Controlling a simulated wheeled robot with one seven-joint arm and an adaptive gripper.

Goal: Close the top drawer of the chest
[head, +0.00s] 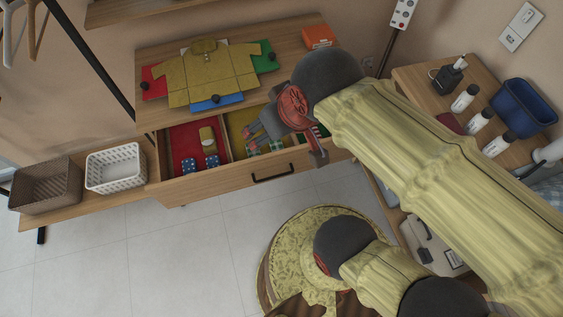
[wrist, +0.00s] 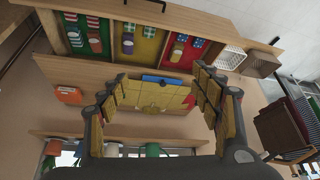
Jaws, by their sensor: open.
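The wooden chest (head: 150,118) stands against the wall with its top drawer (head: 215,183) pulled out. The drawer front has a black bar handle (head: 273,174), which also shows at the top edge of the wrist view. Inside are red, yellow and green compartments (wrist: 130,62) holding socks and other small rolled items. My gripper (head: 284,143) is open and empty, above the right half of the open drawer, behind the handle. In the wrist view its spread fingers (wrist: 160,82) frame the shirt on the chest top. Whether they touch anything cannot be told.
A mustard shirt (head: 210,72) lies on a coloured board on the chest top, beside an orange box (head: 319,37). White (head: 115,168) and brown (head: 47,187) baskets sit on the left shelf. A side table with bottles and a blue bin (head: 523,106) stands right. Floor in front is clear at left.

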